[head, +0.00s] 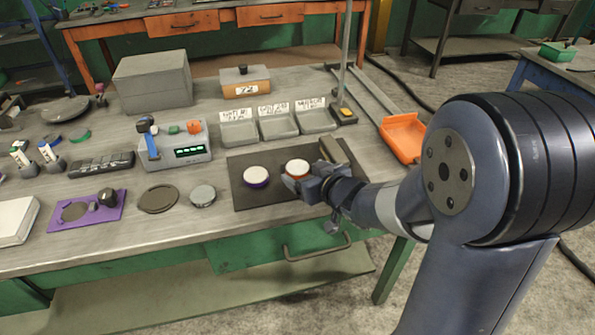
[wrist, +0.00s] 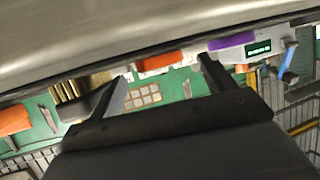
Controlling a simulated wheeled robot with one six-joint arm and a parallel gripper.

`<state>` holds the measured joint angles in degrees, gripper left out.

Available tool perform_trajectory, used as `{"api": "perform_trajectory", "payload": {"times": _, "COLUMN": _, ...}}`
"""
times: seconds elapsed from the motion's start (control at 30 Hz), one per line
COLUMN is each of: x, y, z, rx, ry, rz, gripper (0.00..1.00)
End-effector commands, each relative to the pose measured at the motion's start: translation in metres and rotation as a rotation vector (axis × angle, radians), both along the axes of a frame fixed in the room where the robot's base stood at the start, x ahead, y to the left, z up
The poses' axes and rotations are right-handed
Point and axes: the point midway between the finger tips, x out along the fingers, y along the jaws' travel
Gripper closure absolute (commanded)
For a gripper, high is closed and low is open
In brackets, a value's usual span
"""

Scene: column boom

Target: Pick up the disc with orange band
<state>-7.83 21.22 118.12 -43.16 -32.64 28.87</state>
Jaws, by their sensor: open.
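The disc with orange band (head: 297,167) has a white top and lies on the dark mat (head: 240,196). My gripper (head: 303,183) is low at the front edge of this disc in the head view. In the wrist view the scene is upside down; my open gripper (wrist: 164,82) has one finger on each side of the orange band (wrist: 158,61), with nothing held. Whether the fingers touch the disc cannot be told. Part of the disc's near side is hidden by my gripper in the head view.
A white disc with purple band (head: 256,176) lies left of the orange one. A tan block (head: 333,149) stands close on the right. A grey disc (head: 203,195) lies left of the mat.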

Motion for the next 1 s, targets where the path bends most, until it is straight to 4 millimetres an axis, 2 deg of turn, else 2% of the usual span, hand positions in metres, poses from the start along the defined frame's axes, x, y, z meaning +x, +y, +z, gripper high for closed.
{"api": "perform_trajectory", "payload": {"times": 0.13, "x": 0.0124, "y": 0.0075, "z": -0.0071, "rx": -0.001, "ry": 0.000, "rz": 0.000, "gripper": 0.21}}
{"api": "perform_trajectory", "payload": {"times": 0.4, "x": 0.0144, "y": 0.0087, "z": -0.0069, "rx": -0.001, "ry": -0.001, "rz": -0.001, "gripper": 0.21}}
{"api": "perform_trajectory", "payload": {"times": 1.0, "x": 0.0143, "y": 0.0085, "z": -0.0068, "rx": 0.000, "ry": 0.000, "rz": -0.001, "gripper": 0.70}}
